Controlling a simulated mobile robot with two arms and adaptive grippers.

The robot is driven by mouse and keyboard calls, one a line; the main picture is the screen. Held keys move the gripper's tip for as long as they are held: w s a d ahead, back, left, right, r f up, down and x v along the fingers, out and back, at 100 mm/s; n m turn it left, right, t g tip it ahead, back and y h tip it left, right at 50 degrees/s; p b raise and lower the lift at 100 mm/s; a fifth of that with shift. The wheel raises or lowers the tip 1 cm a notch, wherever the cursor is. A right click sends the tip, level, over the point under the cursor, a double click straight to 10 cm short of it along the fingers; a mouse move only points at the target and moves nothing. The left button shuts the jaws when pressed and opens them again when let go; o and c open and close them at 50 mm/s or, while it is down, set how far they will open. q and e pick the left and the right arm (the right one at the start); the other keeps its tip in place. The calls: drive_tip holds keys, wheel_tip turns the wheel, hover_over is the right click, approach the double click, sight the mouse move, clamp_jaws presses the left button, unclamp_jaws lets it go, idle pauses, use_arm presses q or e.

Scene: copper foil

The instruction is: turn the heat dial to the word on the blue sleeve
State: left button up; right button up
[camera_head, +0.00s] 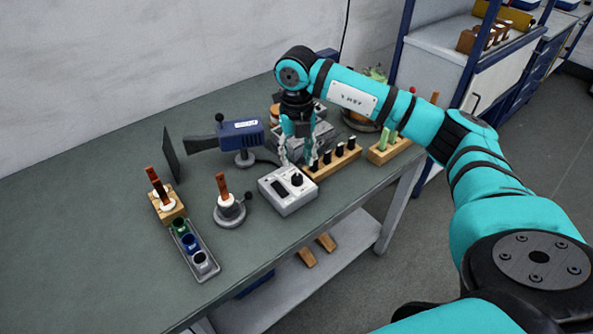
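A light grey control box (284,200) sits near the table's front edge, with a black dial (297,179) on its top and a dark slot beside it. The markings around the dial are too small to read. A small blue sleeve-like piece (189,243) stands in a grey tray at the left, between a green one (180,227) and a white one (200,261); I can read no word on it. My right gripper (299,162) points down just behind the dial, fingers apart and empty, not visibly touching it. My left gripper is out of view.
A blue tool with a black nozzle (237,135) stands behind the box. A wooden rack (332,164) is close on the right, and a round grey stand (229,213) holding a brown-handled tool is on the left. The left of the table (80,240) is clear.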

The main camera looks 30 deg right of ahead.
sight(297, 176)
wheel_tip(297, 176, down, 6)
drive_tip(key=shift+s+f+p, duration=0.1)
drive_tip(key=shift+f+p, duration=0.1)
drive_tip(key=shift+p, duration=0.2)
clamp_jaws()
